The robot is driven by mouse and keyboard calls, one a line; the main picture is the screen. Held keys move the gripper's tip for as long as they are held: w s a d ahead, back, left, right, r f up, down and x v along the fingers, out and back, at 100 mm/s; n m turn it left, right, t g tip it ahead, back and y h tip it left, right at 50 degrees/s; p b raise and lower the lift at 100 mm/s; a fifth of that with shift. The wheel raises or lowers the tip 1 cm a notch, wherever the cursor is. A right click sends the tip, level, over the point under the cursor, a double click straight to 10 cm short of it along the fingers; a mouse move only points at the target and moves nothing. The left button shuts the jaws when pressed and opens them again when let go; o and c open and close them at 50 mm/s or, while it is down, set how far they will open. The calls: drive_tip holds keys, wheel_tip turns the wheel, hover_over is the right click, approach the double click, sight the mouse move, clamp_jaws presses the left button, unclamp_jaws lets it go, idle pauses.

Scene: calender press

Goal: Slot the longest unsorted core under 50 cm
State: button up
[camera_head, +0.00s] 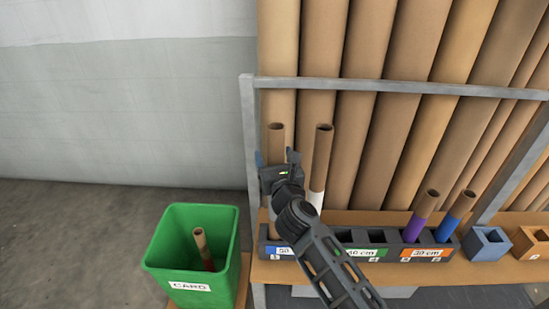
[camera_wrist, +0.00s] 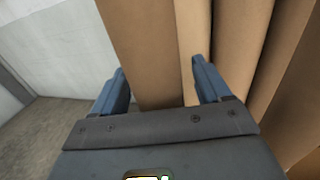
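My gripper (camera_head: 278,158) is in front of the rack's left end, its fingers apart in the wrist view (camera_wrist: 162,85). A brown core (camera_head: 276,145) rises behind the gripper; its lower part is mostly hidden, and I cannot tell whether it stands between the fingers. To its right a tall core with a white band (camera_head: 318,200) stands in the rack. A purple-banded core (camera_head: 414,228) and a blue-banded core (camera_head: 448,228) stand in the 30 cm section. The slot rack (camera_head: 330,252) has 50, 40 and 30 cm labels; the 40 cm slots look empty.
A green bin marked CARD (camera_head: 185,262) at the lower left holds a red-banded core (camera_head: 201,245). Large brown rolls (camera_head: 366,130) stand behind a grey rail (camera_head: 400,87).

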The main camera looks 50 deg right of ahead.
drive_tip(key=v, duration=0.8)
drive_tip(key=shift+b, duration=0.35)
idle(0.5)
drive_tip(key=s+a+r+m+y, duration=0.1)
drive_tip(key=s+a+m+y, duration=0.2)
drive_tip(key=s+a+m, duration=0.3)
drive_tip(key=s+a+r+m+y, duration=0.1)
drive_tip(key=s+a+m+y, duration=0.3)
drive_tip(key=s+m, duration=0.9)
drive_tip(key=s+a+r+m+y+p, duration=0.1)
drive_tip(key=s+a+r+m+y, duration=0.1)
drive_tip(key=s+a+m, duration=0.7)
drive_tip(key=shift+s+m+y, duration=0.3)
drive_tip(key=shift+s+y, duration=0.6)
drive_tip(key=shift+s, duration=1.3)
